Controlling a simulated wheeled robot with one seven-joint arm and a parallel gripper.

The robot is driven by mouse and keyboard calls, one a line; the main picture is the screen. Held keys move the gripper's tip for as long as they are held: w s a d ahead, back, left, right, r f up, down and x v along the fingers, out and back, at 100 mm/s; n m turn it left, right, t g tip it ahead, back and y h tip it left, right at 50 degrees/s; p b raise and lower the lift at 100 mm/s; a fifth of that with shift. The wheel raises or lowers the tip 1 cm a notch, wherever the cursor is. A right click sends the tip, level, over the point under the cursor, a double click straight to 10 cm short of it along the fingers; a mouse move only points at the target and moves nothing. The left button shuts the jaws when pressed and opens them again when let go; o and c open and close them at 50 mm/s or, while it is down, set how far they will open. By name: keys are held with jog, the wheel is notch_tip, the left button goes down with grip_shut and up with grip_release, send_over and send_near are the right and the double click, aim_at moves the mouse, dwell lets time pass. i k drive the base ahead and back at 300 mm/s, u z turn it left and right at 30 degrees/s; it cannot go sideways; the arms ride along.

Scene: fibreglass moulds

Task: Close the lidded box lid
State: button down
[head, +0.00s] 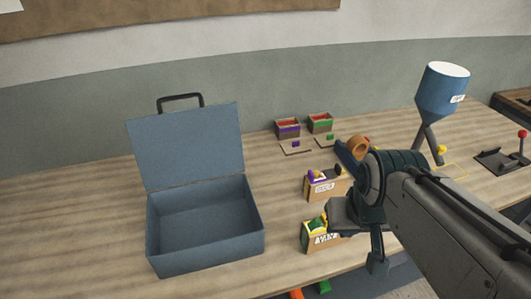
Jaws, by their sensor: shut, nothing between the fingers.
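The lidded box (205,228) is a blue-grey case on the wooden table, left of centre in the head view. Its lid (188,145) stands up at the rear, leaning slightly back, with a dark handle (180,98) on its top edge. The box is open and its visible inside is empty. My gripper (377,264) is to the right of the box, near the table's front edge, and apart from the box and lid. It is shut and holds nothing. My wrist hides part of its jaws.
Small bins with coloured pieces (313,230) stand between the box and my gripper. More small bins (320,122) stand behind. A blue hopper (442,92) stands at the back right. The table (70,210) is clear left of the box.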

aim_at(174, 148)
jog(key=z, duration=0.1)
jog(key=k, duration=1)
jog(key=u, duration=1.05)
jog(key=i, duration=1.15)
jog(key=z, duration=0.35)
